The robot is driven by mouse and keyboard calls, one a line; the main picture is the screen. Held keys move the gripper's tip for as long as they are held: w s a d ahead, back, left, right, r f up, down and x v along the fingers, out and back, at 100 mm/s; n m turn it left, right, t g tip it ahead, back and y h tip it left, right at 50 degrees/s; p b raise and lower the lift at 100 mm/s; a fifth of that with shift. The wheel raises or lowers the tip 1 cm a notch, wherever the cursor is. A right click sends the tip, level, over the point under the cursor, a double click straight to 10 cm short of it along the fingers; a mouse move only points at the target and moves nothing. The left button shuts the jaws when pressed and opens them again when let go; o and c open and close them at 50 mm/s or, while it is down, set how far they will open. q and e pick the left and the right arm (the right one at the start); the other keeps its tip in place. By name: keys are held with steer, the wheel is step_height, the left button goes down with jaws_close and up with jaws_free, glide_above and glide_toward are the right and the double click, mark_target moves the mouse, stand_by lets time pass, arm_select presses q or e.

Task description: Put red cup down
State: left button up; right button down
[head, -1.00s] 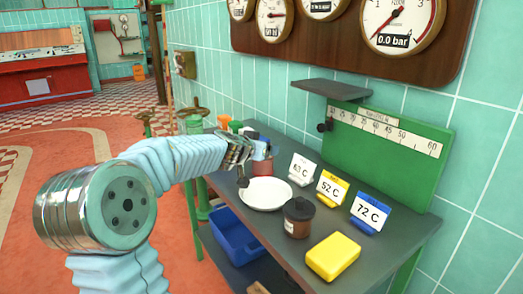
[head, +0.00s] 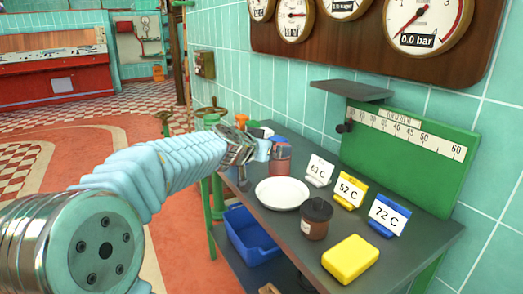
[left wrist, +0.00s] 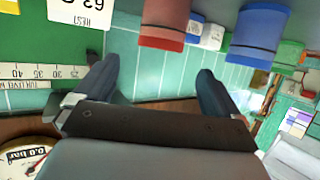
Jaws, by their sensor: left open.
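The red cup (head: 280,161) stands upright on the dark table, behind the white plate (head: 282,194). In the left wrist view, which is upside down, the red cup (left wrist: 161,28) shows at the top, beyond the fingertips and apart from them. My left gripper (head: 262,151) is beside the cup on its left in the head view. In the left wrist view my left gripper (left wrist: 155,82) has its two dark fingers spread wide with nothing between them. A blue cup (left wrist: 257,36) stands near the red one. My right gripper is in neither view.
A brown jar (head: 316,220), a yellow block (head: 350,259) and number cards, one reading 72 C (head: 387,216), stand on the table. A green scale board (head: 410,150) and small shelf (head: 350,91) rise behind. A blue bin (head: 250,238) sits below.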

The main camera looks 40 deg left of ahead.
arm_select(q)
steer(key=shift+v, duration=2.15)
